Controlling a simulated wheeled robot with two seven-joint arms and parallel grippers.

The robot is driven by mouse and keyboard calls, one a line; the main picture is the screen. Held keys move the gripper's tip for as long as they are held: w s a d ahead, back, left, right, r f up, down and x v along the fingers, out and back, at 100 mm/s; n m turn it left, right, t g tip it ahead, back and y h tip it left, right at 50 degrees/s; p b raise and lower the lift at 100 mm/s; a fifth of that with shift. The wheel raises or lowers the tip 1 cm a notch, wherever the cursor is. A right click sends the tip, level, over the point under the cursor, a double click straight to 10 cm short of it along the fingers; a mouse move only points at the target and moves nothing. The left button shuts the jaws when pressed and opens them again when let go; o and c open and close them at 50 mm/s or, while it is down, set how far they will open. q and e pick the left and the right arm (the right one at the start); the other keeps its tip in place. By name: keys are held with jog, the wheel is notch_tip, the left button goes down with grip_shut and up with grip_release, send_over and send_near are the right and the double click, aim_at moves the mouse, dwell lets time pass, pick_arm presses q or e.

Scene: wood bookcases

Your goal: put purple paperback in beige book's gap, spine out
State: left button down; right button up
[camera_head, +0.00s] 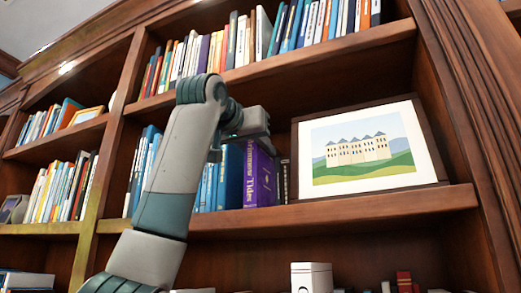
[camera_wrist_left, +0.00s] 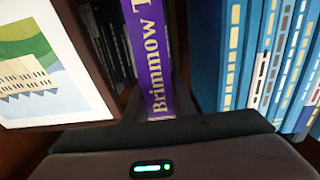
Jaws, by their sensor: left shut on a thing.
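The purple paperback (camera_head: 259,180) stands upright on the middle shelf, its lettered spine facing out. It also shows in the left wrist view (camera_wrist_left: 148,45), where "Brimmow T" can be read. My left gripper (camera_head: 257,142) is shut on the book, near its top in the head view; the fingers partly hide it. Blue books (camera_head: 230,178) stand to its left and thin dark books to its right. In the left wrist view a dark space separates it from the blue books (camera_wrist_left: 238,50). I cannot pick out a beige book or its gap for certain. My right gripper is not in view.
A framed castle picture (camera_head: 365,150) leans on the same shelf to the right, close to the dark books. The shelf above (camera_head: 330,45) holds a full-looking row of books. A white box (camera_head: 311,277) and small items stand lower down.

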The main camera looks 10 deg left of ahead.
pick_arm(q)
jog(key=shift+f, duration=0.15)
dwell(0.4)
jog(key=c, duration=1.4)
grip_release()
jog(key=shift+s+f, duration=0.1)
jog(key=shift+s+a+b, duration=0.1)
jog(key=shift+s+b, duration=0.35)
jog(key=shift+b, duration=0.15)
jog(key=s+a+b, duration=0.3)
jog(key=s+b, duration=0.4)
jog(key=s, duration=0.9)
jog(key=shift+b, duration=0.35)
jog(key=shift+s+a, duration=0.1)
